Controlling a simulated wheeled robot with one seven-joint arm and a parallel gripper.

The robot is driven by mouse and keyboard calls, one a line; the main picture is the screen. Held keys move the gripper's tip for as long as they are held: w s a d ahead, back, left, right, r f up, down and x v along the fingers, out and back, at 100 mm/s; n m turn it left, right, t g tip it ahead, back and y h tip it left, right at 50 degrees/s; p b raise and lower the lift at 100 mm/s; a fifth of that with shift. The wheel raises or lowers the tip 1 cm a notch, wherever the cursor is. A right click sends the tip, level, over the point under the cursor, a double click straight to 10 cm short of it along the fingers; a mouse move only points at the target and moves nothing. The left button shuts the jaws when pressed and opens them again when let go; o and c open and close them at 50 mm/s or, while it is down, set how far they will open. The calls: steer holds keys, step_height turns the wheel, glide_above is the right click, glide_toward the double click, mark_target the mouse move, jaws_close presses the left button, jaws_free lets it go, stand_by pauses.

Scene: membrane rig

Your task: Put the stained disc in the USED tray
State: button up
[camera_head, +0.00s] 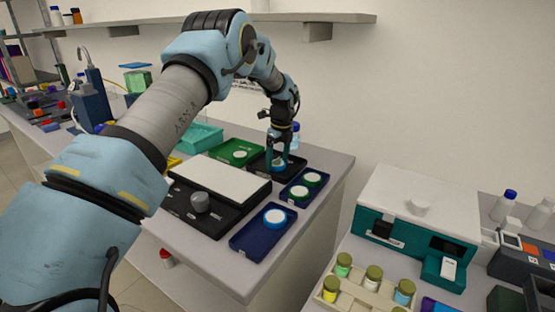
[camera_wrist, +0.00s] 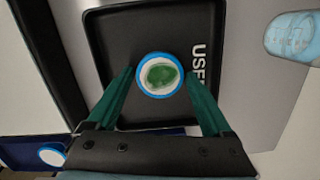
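The stained disc (camera_wrist: 160,76) has a blue rim, a white face and a green stain. In the wrist view it sits between the two dark green fingers of my gripper (camera_wrist: 161,72), their tips close against its rim on both sides. Below it is the black USED tray (camera_wrist: 120,35), its label partly covered by the right finger. In the head view my gripper (camera_head: 278,158) points down over this tray (camera_head: 257,168), with the disc's blue rim low between the fingers. Whether the disc touches the tray floor is hard to tell.
A navy tray (camera_head: 248,243) with a blue-rimmed disc (camera_head: 275,217) lies nearer. A navy holder (camera_head: 300,191) with two green-rimmed discs is on the right. A green tray (camera_head: 226,150) and a black rig with a white plate (camera_head: 220,178) stand left. A bottle (camera_wrist: 294,38) is close by.

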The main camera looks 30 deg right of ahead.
mark_target(281, 165)
steer(key=shift+o, duration=1)
step_height(281, 165, up, 12)
steer(key=s+b, duration=0.1)
steer(key=b, duration=0.2)
steer(key=w+a+n, duration=0.1)
steer(key=a+n, duration=0.8)
steer(key=a, duration=0.7)
steer(key=s+a+f+n, duration=0.1)
steer(key=s+a+n, duration=0.3)
steer(key=a+n, duration=0.45)
steer(key=s+a+n, duration=0.4)
steer(key=a+n, duration=0.1)
steer(key=a, duration=0.7)
steer(key=s+a+f+n, duration=0.3)
steer(key=s+a+n, duration=0.6)
steer(key=s, duration=0.2)
steer(key=shift+s+a+h, duration=0.2)
steer(key=shift+s+h, duration=0.1)
steer(key=shift+s, duration=0.1)
